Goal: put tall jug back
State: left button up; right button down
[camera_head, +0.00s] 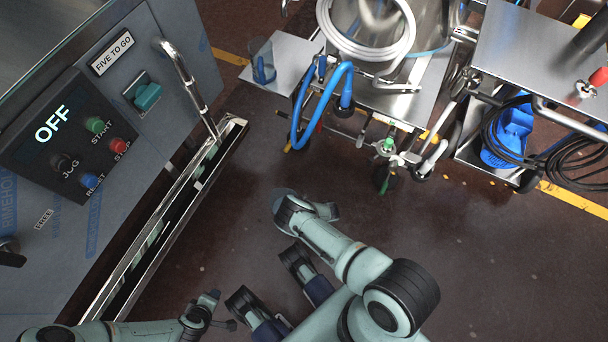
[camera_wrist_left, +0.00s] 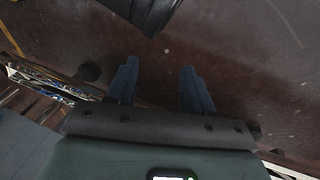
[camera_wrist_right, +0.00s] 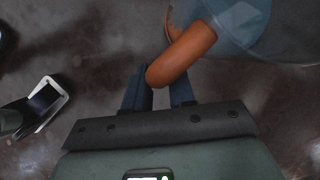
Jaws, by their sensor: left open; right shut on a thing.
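A clear, bluish see-through jug (camera_wrist_right: 238,28) with an orange-brown handle (camera_wrist_right: 184,52) shows at the top right of the right wrist view. My right gripper (camera_wrist_right: 160,82) is shut on that handle; the jug's far parts are out of frame. In the head view my right arm reaches in from the lower right, and its fingers and most of the jug are hidden. My left gripper (camera_wrist_left: 158,72) is open and empty above the floor. A clear vessel with blue in it (camera_head: 263,66) stands on a small steel side shelf (camera_head: 290,72) in the head view.
A machine with an OFF control panel (camera_head: 70,140) and a long metal rail-edged trough (camera_head: 165,215) is at the left. A steel cart with a round vessel (camera_head: 366,30) and blue hose (camera_head: 305,110) stands at the back. Another cart (camera_head: 530,50) is at the right. The brown floor between is clear.

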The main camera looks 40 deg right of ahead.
pick_arm(q)
jog(key=shift+g, duration=0.5)
jog(key=shift+s+a+f+b, duration=0.15)
jog(key=shift+s+f+b, duration=0.2)
jog(key=shift+s+f, duration=0.4)
jog(key=shift+s+a+f+b, duration=0.15)
jog(key=shift+s+f+b, duration=0.2)
jog(key=shift+s+f, duration=0.4)
pick_arm(e)
jog(key=shift+w+f, duration=0.15)
jog(key=shift+f, duration=1.4)
pick_arm(q)
jog(key=shift+f, duration=0.1)
pick_arm(e)
jog(key=shift+f, duration=0.15)
jog(key=c, duration=0.9)
grip_release()
jog(key=shift+c, duration=0.2)
pick_arm(q)
jog(key=shift+f, duration=0.1)
